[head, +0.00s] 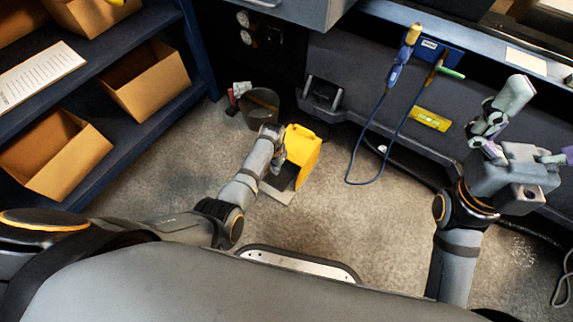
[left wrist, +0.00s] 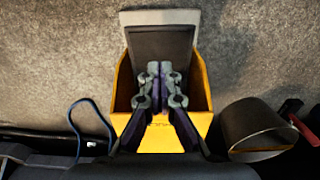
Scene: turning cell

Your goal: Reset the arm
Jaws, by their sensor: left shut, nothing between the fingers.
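My left gripper (head: 279,160) reaches down over a yellow bin (head: 308,149) on the floor in the head view. In the left wrist view the two fingers of my left gripper (left wrist: 159,70) are together, with nothing between them. They are in front of the yellow bin (left wrist: 203,85), whose dark inside and grey flap (left wrist: 160,18) show behind them. I cannot tell whether they touch the bin. My right gripper (head: 540,126) is raised at the right of the head view. Its fingers are spread apart and it looks empty; one finger is partly cut off by the picture edge.
A dark bucket (head: 259,108) stands beside the yellow bin. Blue shelves (head: 127,48) with cardboard boxes (head: 60,150) are at the left. A dark machine front with a hanging blue cable (head: 352,160) and a yellow level (head: 430,119) is at the back right. Floor between is clear.

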